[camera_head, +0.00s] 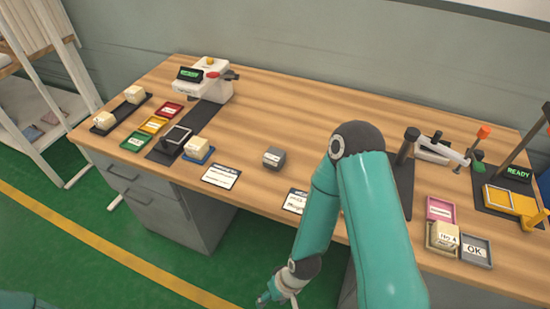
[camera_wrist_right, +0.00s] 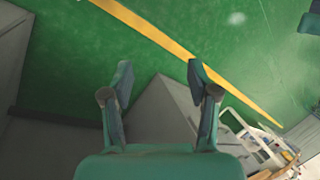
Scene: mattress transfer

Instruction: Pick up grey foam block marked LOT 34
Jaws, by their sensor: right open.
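A small grey foam block (camera_head: 273,157) with a pale label sits near the middle of the wooden table; its lettering is too small to read. My right arm reaches in from the front, and its gripper (camera_head: 277,296) hangs low in front of the table, over the green floor, well below and apart from the grey block. In the right wrist view the right gripper (camera_wrist_right: 161,100) is open and empty, with the floor and grey cabinet sides beyond it. The block is not in that view. My left gripper does not show.
White cards (camera_head: 221,176) lie along the table's front edge. At left are coloured trays (camera_head: 153,124), cream blocks (camera_head: 134,94) and a white machine (camera_head: 205,80). At right are a pink tray (camera_head: 440,209), an OK tray (camera_head: 475,250) and a yellow fixture (camera_head: 512,201). The table around the grey block is clear.

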